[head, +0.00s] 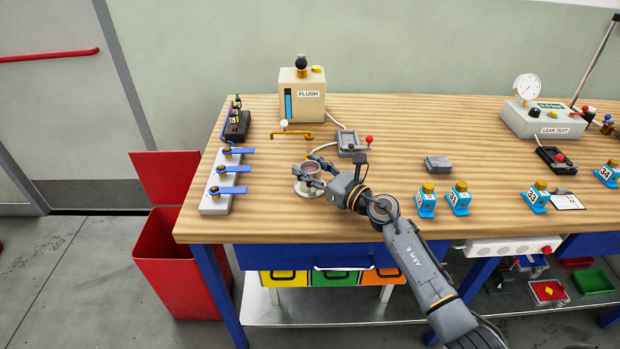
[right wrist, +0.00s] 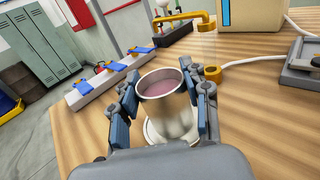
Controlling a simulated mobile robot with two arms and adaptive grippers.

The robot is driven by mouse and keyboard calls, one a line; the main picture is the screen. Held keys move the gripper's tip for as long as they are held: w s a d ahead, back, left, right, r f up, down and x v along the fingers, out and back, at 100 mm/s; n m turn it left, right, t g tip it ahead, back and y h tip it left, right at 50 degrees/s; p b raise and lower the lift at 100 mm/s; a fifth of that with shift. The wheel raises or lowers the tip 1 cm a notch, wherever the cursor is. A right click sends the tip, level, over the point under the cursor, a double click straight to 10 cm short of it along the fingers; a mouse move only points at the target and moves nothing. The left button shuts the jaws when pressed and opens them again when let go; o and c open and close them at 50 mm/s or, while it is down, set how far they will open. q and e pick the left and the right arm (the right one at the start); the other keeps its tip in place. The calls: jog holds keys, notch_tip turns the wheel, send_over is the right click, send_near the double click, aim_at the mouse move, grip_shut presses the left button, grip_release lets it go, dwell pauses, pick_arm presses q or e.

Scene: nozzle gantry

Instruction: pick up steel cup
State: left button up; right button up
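The steel cup (head: 310,168) is a small round cup with a pinkish inside, near the left front of the wooden bench. It shows upright in the right wrist view (right wrist: 166,96), between the two finger pads. My right gripper (head: 307,167) reaches in from the right with one finger on each side of the cup. The pads lie against its sides, so it looks shut on the cup. A white round base (right wrist: 153,133) shows below the cup; I cannot tell whether the cup touches it. My left gripper is out of view.
A bar with blue levers (head: 217,190) lies left of the cup. A brass spout (head: 291,134) and the FLUSH box (head: 301,96) stand behind it. Blue numbered bottles (head: 426,205) stand to the right. A red bin (head: 165,260) is beyond the bench's left edge.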

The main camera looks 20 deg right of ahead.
jog(key=shift+c, duration=0.6)
jog(key=shift+r, duration=0.15)
